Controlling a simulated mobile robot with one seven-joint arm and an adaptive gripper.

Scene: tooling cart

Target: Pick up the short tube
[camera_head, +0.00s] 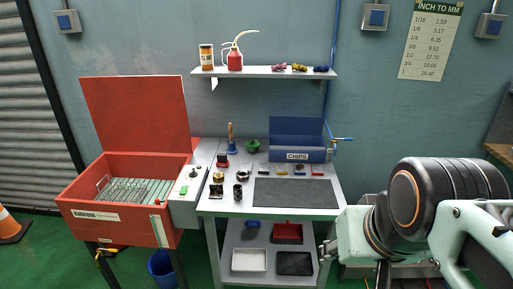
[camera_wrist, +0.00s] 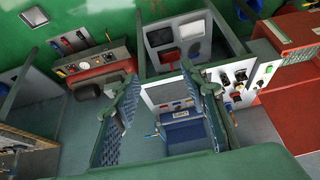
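Several small metal and dark parts stand on the left of the cart top. A small dark upright cylinder (camera_head: 237,192) near the front edge looks most like the short tube, but it is too small to be sure. In the wrist view the small parts (camera_wrist: 240,76) show to the right of my gripper, and I cannot tell which is the tube. My gripper (camera_wrist: 160,80) is open and empty, its two fingers wide apart. In the head view my gripper (camera_head: 326,248) is low at the cart's right side, well apart from the parts.
The cart (camera_head: 217,210) has a dark mat (camera_head: 295,193) and a blue chips bin (camera_head: 297,155) with a raised back. A red parts washer (camera_head: 120,190) stands left. A shelf (camera_head: 262,72) hangs above. Trays (camera_head: 249,260) lie on the lower shelf.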

